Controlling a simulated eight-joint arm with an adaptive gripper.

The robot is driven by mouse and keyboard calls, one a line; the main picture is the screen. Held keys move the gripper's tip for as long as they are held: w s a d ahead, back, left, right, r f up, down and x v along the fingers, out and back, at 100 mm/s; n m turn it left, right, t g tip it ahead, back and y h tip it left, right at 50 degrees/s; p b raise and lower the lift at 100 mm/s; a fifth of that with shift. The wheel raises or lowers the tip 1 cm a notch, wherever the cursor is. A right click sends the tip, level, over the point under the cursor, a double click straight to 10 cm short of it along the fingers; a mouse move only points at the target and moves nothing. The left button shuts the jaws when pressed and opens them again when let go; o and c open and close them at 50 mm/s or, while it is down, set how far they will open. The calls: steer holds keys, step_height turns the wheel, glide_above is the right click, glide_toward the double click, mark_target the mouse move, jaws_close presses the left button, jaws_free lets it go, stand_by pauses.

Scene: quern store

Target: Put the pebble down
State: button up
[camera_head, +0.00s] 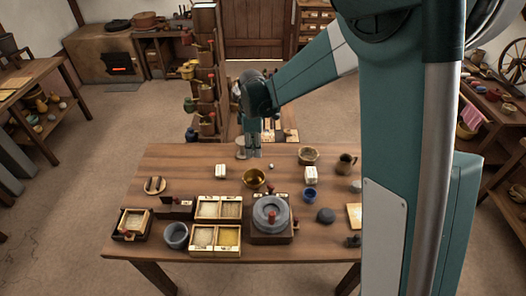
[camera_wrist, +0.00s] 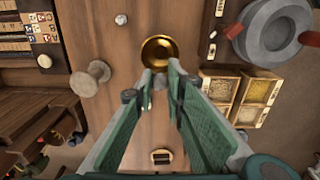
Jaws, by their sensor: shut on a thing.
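My gripper (camera_head: 254,154) is above the back part of the table, behind the brass bowl (camera_head: 253,179). In the wrist view my gripper (camera_wrist: 162,74) has its two fingers close together, with the brass bowl (camera_wrist: 159,42) just beyond the tips. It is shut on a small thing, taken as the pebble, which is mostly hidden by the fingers. I cannot tell how high it is above the table. A separate small whitish round thing (camera_head: 271,166) lies on the table to the right; it also shows in the wrist view (camera_wrist: 121,19).
A pale wooden spool-shaped stand (camera_wrist: 91,78) is beside the gripper. White blocks (camera_head: 222,172) stand left of the bowl. The grey quern (camera_head: 270,212) and grain trays (camera_head: 219,207) are at the front. Bare table (camera_head: 185,160) lies to the left.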

glide_above(255, 182)
steer(key=shift+f, duration=2.5)
steer(key=shift+f, duration=0.15)
steer(key=shift+f+b, duration=2)
steer(key=shift+f, duration=2.65)
steer(key=o, duration=0.8)
